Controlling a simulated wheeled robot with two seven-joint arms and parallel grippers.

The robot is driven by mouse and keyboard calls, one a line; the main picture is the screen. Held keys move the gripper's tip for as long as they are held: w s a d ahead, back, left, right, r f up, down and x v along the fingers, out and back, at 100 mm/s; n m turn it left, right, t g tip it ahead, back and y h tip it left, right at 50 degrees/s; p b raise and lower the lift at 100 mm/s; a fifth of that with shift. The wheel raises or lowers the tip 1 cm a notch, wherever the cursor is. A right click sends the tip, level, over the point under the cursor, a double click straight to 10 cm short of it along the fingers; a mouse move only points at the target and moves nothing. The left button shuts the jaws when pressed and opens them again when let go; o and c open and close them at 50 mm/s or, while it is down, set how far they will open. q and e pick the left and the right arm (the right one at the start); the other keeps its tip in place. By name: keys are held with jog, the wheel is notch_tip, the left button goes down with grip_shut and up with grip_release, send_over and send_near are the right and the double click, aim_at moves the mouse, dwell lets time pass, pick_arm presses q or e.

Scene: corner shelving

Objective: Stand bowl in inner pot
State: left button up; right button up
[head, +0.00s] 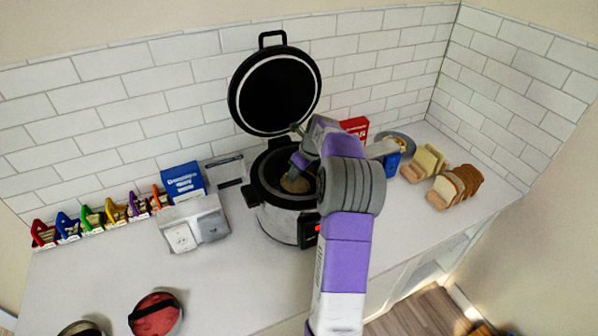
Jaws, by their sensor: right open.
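The pot (280,224) is a silver and black cooker on the counter, with its round black lid (275,92) standing open behind it. A small tan round thing (296,184) shows inside the pot. It may be the bowl, but my arm covers part of it and I cannot tell whether it stands level. My right gripper (299,166) is open at the pot's mouth, just above the tan thing. Its fingertips are small and partly hidden by my wrist. My left gripper is not in view.
A grey-white box (194,227) and a blue box (183,181) stand left of the pot. Several coloured clips (98,215) line the wall. Bread slices (455,186) stand at the right. A red round item (155,314) lies front left. The left-centre counter is clear.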

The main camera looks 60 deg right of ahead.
jog(key=p+v, duration=0.1)
jog(key=v, duration=1)
jog(key=shift+r, duration=0.3)
jog(key=shift+s, duration=0.15)
